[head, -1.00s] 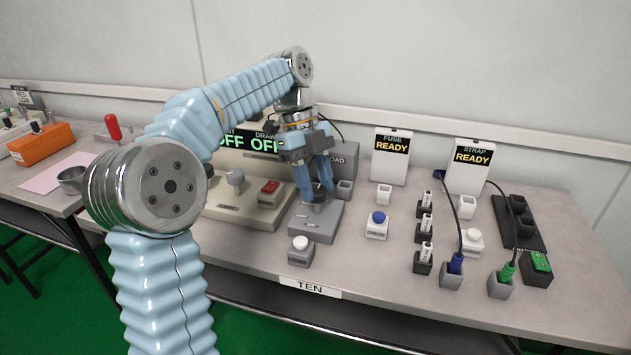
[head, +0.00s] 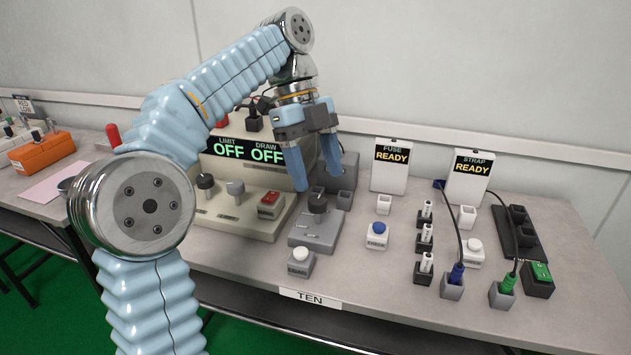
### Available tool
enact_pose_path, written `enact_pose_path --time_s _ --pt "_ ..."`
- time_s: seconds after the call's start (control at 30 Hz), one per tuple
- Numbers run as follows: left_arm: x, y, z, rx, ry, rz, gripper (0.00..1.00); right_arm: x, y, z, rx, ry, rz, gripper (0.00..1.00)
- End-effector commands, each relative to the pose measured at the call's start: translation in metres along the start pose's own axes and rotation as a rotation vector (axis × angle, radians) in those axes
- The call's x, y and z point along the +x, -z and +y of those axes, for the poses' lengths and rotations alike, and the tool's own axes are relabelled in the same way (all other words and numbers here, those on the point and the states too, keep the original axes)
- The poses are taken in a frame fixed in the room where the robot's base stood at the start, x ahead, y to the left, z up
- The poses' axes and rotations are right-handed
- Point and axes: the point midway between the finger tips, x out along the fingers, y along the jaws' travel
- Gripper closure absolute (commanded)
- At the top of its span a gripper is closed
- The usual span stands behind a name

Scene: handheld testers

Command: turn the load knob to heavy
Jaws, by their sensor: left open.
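The load knob (head: 317,202) is a dark knob on the grey load box (head: 314,238), in the middle of the bench. The box's markings are too small to read, so I cannot tell its setting. My left gripper (head: 319,181) is open and points down, its blue fingers spread above and around the knob's level, apart from it as far as I can see. Nothing is between the fingers. The grey block (head: 347,178) behind is partly covered by the gripper. My right gripper is not in view.
Left of the load box stands a beige tester (head: 236,221) with knobs, a red switch and a display reading OFF OFF. A white-button box (head: 300,262) sits in front, a blue-button box (head: 377,235) to the right. Fuse and strap stations with cables fill the right side.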

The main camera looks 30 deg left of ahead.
Motion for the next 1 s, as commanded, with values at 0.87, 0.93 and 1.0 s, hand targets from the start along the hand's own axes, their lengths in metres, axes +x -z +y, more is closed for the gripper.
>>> enact_pose_path --time_s 0.87,0.93,1.0 --pt "-0.016 0.092 0.059 -0.001 -0.001 0.000 0.35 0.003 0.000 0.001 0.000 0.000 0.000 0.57" --pt "-0.016 0.092 0.059 -0.001 -0.001 0.000 0.35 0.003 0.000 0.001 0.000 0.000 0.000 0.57" --pt "-0.016 0.092 0.059 -0.001 0.000 0.000 0.35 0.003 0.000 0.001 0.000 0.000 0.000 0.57"
